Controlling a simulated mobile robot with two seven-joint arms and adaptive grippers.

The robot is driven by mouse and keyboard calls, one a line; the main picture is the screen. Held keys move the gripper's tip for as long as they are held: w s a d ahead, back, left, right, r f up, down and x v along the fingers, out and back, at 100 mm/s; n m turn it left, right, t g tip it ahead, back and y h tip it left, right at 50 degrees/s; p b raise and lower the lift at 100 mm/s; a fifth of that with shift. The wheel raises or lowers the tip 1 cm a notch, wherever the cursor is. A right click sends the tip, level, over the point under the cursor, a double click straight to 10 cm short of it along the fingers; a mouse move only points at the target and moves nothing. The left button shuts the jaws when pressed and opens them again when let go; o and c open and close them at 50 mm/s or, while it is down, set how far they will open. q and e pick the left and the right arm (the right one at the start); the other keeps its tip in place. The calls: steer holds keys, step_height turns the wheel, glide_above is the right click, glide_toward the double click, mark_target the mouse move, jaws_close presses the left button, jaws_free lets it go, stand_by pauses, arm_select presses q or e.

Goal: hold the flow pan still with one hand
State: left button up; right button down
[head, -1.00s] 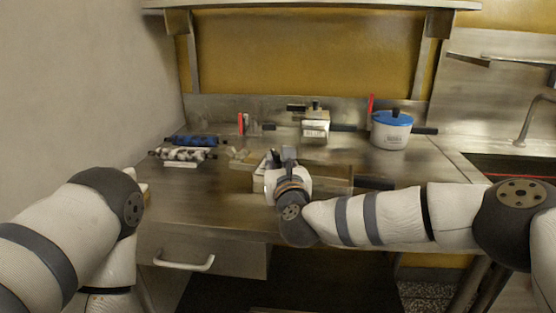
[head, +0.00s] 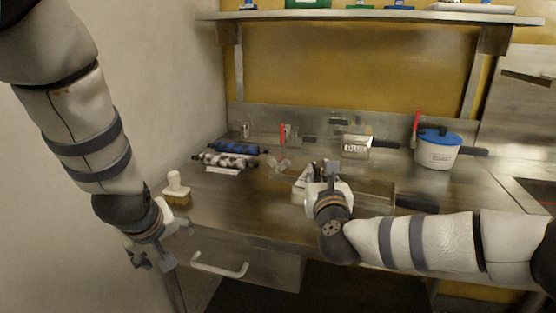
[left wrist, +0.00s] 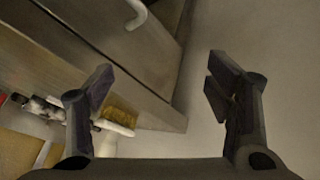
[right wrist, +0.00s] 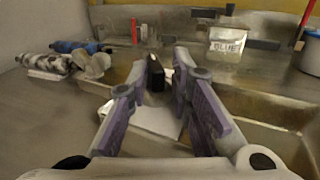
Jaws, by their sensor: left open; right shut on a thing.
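The flow pan (head: 372,190) looks like a shallow metal tray on the steel counter, its wall also in the right wrist view (right wrist: 262,138). A black handle (head: 417,203) shows at its right end. My right gripper (head: 322,172) is over the pan's left part, shut on a dark upright piece (right wrist: 155,74), which looks like a handle. A white flat piece (right wrist: 148,118) lies below the fingers; whether it joins the dark piece is unclear. My left gripper (head: 152,260), open and empty (left wrist: 160,95), hangs before the counter's front left, away from the pan.
A white-topped brush or stamp (head: 176,187) stands at the counter's left edge near my left arm. Patterned rollers (head: 228,158) lie behind. A blue-lidded pot (head: 437,148) and a labelled block (head: 356,146) stand at the back. A drawer handle (head: 220,265) juts out in front.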

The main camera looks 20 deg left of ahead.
mark_target(278, 159)
arm_select(q)
steer(key=w+d+r+m+t, duration=0.1)
steer(key=w+r, duration=0.1)
steer(key=w+d+r+m+t, duration=0.1)
steer(key=w+d+r+m, duration=0.1)
steer(key=w+r, duration=0.1)
steer(key=w+d+r+m+t+h, duration=0.1)
steer(key=w+r+m+t, duration=0.1)
steer(key=w, duration=0.1)
steer(key=shift+d+r, duration=0.2)
steer(key=w+d+r+m+t+h, duration=0.35)
steer(key=w+d+r+m, duration=0.25)
steer(key=d+m, duration=0.3)
steer(key=shift+n+h, duration=0.45)
steer(key=shift+n, duration=0.05)
steer(key=x, duration=0.7)
steer(key=d+x, duration=0.1)
steer(key=x, duration=0.2)
steer(key=shift+d, duration=0.1)
steer(key=shift+w+f, duration=0.15)
steer(key=shift+w, duration=0.3)
steer(key=c, duration=1.2)
